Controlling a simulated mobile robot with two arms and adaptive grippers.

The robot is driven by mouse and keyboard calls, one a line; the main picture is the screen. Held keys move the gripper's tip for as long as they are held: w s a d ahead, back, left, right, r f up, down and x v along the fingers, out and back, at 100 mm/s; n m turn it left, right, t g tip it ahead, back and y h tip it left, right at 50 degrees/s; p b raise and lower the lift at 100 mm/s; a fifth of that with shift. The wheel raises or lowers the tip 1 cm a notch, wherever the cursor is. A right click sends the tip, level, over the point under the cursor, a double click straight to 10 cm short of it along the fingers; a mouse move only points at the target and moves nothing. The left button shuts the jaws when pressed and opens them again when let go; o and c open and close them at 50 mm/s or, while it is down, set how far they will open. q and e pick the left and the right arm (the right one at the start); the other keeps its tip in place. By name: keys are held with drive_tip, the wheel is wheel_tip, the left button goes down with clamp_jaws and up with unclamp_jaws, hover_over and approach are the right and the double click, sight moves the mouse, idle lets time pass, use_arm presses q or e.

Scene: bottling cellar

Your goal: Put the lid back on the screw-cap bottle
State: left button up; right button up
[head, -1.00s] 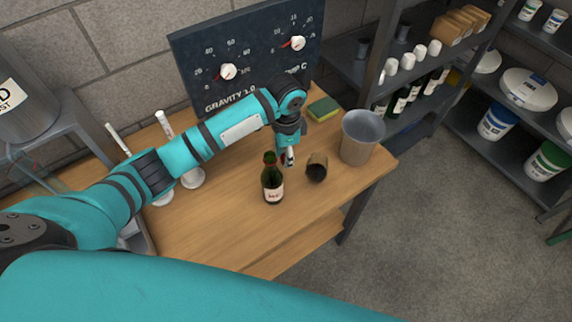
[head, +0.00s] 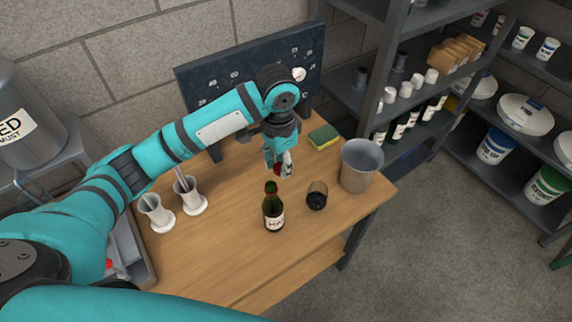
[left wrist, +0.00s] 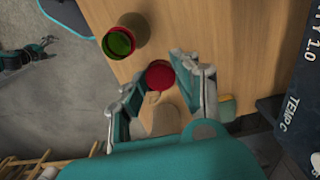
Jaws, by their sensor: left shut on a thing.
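The green screw-cap bottle (head: 273,212) stands upright on the wooden table, with a white label and a red band at its neck. In the left wrist view its open top (left wrist: 119,42) shows from above as green inside a red ring. My left gripper (head: 279,171) is just behind the bottle, above the table and apart from it. It is shut on the round red lid, which shows between the fingers in the left wrist view (left wrist: 159,75).
A sponge (head: 323,137) lies near the gauge board (head: 228,92). Two white-based cylinders (head: 190,197) stand at left. The table front is clear.

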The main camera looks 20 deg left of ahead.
use_arm(q)
drive_tip(key=s+a+r+n+b, duration=0.1)
drive_tip(key=s+r+n, duration=0.1)
drive_tip(key=s, duration=0.3)
drive_tip(key=s+a+r+n+b, duration=0.1)
drive_tip(key=s+a+n, duration=0.1)
drive_tip(key=s+n, duration=0.3)
drive_tip(key=shift+s+r+n+b, duration=0.3)
drive_tip(key=shift+s+r+b, duration=0.05)
drive_tip(key=shift+s, duration=0.35)
